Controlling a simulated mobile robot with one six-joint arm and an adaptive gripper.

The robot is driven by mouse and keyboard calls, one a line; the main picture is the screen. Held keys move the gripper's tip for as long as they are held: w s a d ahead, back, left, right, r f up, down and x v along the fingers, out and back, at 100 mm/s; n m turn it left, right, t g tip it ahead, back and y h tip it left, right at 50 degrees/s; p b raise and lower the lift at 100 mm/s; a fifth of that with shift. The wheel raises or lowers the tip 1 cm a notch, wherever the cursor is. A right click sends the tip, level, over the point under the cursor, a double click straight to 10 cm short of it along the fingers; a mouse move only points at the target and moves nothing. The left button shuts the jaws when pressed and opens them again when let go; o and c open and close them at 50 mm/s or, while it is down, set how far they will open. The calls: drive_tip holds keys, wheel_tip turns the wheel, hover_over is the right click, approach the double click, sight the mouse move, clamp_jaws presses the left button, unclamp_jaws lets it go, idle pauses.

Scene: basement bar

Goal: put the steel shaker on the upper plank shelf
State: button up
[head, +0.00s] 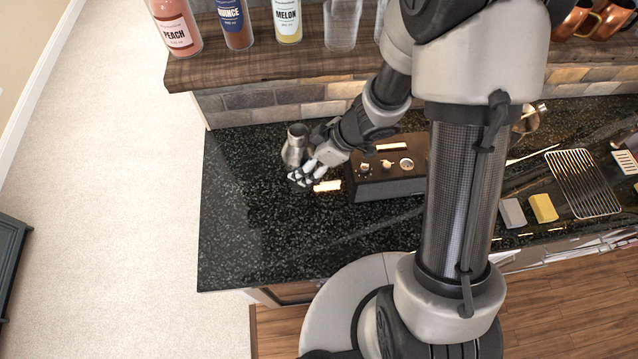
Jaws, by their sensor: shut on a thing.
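The steel shaker (296,146) is a grey metal cup shape near the back left of the dark stone counter (245,225). My gripper (303,172) is at the shaker's lower right side and shut on it. The finger contact is small and partly hidden. The shaker looks roughly upright; I cannot tell whether its base touches the counter. The upper plank shelf (270,66) is a brown wooden board above and behind the shaker, over a brick backsplash.
Bottles, including a peach one (175,27) and a melon one (287,20), and clear glasses (342,24) stand on the shelf. A black box with knobs (385,180) is right of my gripper. Sponges (543,208) and a wire rack (583,183) lie farther right. The counter's left front is clear.

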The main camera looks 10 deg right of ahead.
wheel_tip(320, 180, down, 17)
drive_tip(key=b, duration=0.6)
drive_tip(key=shift+b, duration=0.3)
drive_tip(key=shift+f, duration=0.1)
drive_tip(key=o, duration=1.3)
